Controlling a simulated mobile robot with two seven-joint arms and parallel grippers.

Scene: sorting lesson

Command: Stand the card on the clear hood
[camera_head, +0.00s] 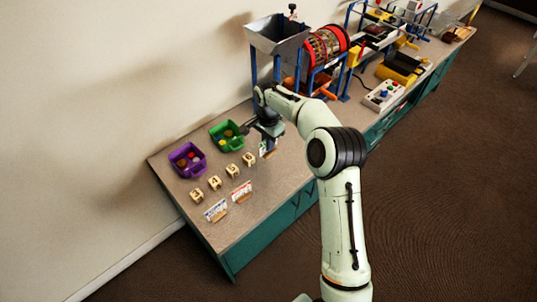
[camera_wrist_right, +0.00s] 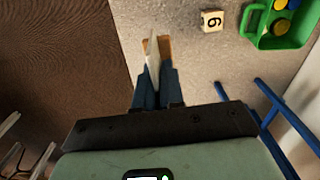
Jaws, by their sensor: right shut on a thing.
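My right gripper (camera_head: 267,142) is shut on a white card, whose printed face (camera_head: 264,149) shows just below the fingers in the head view. In the right wrist view the fingers (camera_wrist_right: 154,92) close on the card (camera_wrist_right: 153,58), seen nearly edge-on, with a light wooden base (camera_wrist_right: 163,46) at its far end. The card is over the worktop near the blue frame; I cannot tell whether its base touches the surface. I cannot make out the clear hood with certainty among the machines at the far end. My left gripper is not in view.
Two more cards in wooden stands (camera_head: 216,210) (camera_head: 241,191) stand at the worktop's near edge. Several numbered wooden blocks (camera_head: 214,183), a purple bin (camera_head: 187,160) and a green bin (camera_head: 227,136) are close by. A hopper (camera_head: 278,36), red drum (camera_head: 326,46) and yellow machine (camera_head: 402,68) crowd the back.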

